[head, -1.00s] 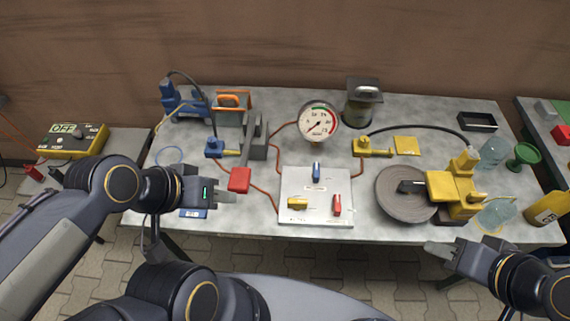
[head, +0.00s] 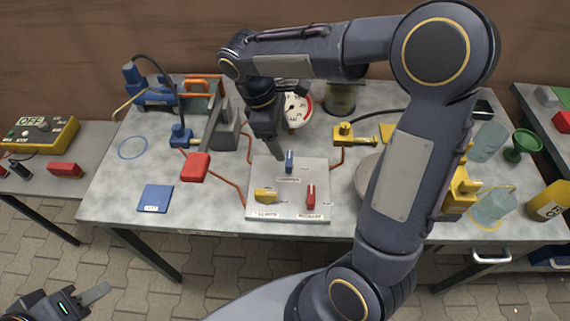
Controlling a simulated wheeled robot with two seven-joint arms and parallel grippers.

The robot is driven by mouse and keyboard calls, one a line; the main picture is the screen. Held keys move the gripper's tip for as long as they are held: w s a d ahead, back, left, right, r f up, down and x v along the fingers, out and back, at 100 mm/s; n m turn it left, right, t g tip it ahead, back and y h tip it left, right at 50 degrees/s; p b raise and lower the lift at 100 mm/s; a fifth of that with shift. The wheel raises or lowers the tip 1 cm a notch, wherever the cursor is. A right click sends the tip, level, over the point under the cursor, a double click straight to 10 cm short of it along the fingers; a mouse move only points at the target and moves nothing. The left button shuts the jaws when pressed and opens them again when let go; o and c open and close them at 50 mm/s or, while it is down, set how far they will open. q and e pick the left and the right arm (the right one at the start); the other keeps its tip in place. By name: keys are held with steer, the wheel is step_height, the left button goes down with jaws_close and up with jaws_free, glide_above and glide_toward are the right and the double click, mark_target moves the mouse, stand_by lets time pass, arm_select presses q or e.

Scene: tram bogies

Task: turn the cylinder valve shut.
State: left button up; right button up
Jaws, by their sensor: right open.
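A white valve board (head: 285,203) lies on the bench and bears three small levers. The blue lever (head: 289,161) stands upright at the top, the yellow lever (head: 266,196) lies sideways at lower left, and the red lever (head: 311,197) stands upright at lower right. The labels are too small to read, so I cannot tell which is the cylinder valve. My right gripper (head: 279,152) points down just left of the blue lever; it is open, and I cannot tell whether it touches. My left gripper (head: 96,293) is low at the left, off the bench; its jaw opening is unclear.
A pressure gauge (head: 295,110) stands behind the board, partly hidden by my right arm. A yellow fitting (head: 345,134) is right of the board. A blue card (head: 155,198) lies on clear bench at front left.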

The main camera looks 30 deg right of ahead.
mark_target(288, 158)
steer(key=shift+n+h, duration=0.5)
steer(key=f, duration=0.3)
steer(key=d+f, duration=0.1)
steer(key=f, duration=0.2)
steer(key=d+f+b, duration=0.1)
steer(key=f, duration=0.2)
steer(key=shift+w+f, duration=0.15)
steer(key=c, duration=1)
